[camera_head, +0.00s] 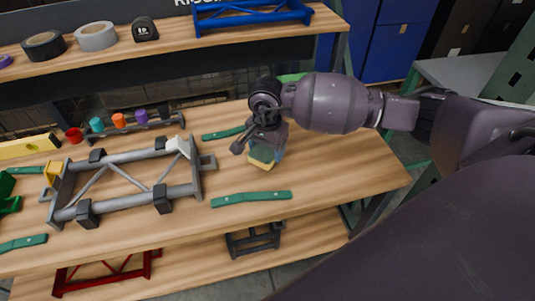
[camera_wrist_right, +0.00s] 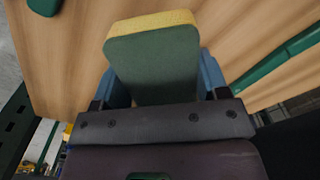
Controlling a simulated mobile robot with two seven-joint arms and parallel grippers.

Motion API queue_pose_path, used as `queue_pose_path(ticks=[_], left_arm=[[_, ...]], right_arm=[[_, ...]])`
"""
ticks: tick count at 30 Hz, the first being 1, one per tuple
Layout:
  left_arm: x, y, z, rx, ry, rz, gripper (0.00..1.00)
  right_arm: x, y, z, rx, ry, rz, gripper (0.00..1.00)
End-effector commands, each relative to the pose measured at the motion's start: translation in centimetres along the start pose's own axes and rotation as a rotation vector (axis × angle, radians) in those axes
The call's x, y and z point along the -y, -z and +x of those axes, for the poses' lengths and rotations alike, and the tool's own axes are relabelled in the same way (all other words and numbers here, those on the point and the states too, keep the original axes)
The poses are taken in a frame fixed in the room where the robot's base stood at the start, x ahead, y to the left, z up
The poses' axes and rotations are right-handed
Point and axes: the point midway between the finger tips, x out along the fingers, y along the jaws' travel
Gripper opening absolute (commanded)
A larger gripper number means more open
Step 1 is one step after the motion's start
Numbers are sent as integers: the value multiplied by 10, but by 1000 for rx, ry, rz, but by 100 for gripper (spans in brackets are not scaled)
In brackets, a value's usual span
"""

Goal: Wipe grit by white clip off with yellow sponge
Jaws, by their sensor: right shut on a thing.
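My right gripper (camera_head: 267,144) is over the right part of the wooden table and is shut on the yellow sponge (camera_head: 261,163), which has a green side. In the right wrist view the sponge (camera_wrist_right: 153,52) sits between the blue fingers, its green face toward the camera and its yellow layer at the far edge. The white clip (camera_head: 178,146) is on the upper right corner of the grey tube frame (camera_head: 125,182), left of the gripper and apart from it. Grit by the clip is too small to make out. My left gripper is not in view.
Green straps lie on the table, one in front of the gripper (camera_head: 252,199) and one behind it (camera_head: 224,133). A rack with colored pieces (camera_head: 134,123) stands behind the frame. A yellow level (camera_head: 28,146) lies far left. A shelf with tape rolls (camera_head: 96,36) is behind.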

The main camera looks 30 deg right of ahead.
Motion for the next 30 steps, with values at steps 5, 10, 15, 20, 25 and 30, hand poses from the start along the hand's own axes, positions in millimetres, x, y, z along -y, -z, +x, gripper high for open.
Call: queue_pose_path(ticks=[5, 10, 15, 20, 25, 30], left_arm=[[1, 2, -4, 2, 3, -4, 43], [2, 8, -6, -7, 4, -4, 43], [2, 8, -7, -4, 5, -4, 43], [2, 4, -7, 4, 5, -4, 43], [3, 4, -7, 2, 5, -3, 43], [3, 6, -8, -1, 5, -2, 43]], right_arm=[[2, 3, -21, -4, 5, 6, 42], [2, 5, -36, -3, 5, 12, 42], [2, 7, -47, -2, 4, 17, 42], [2, 7, -47, 0, 2, 18, 42], [2, 7, -47, 0, 2, 18, 42], [2, 7, -47, -1, 2, 18, 42]])
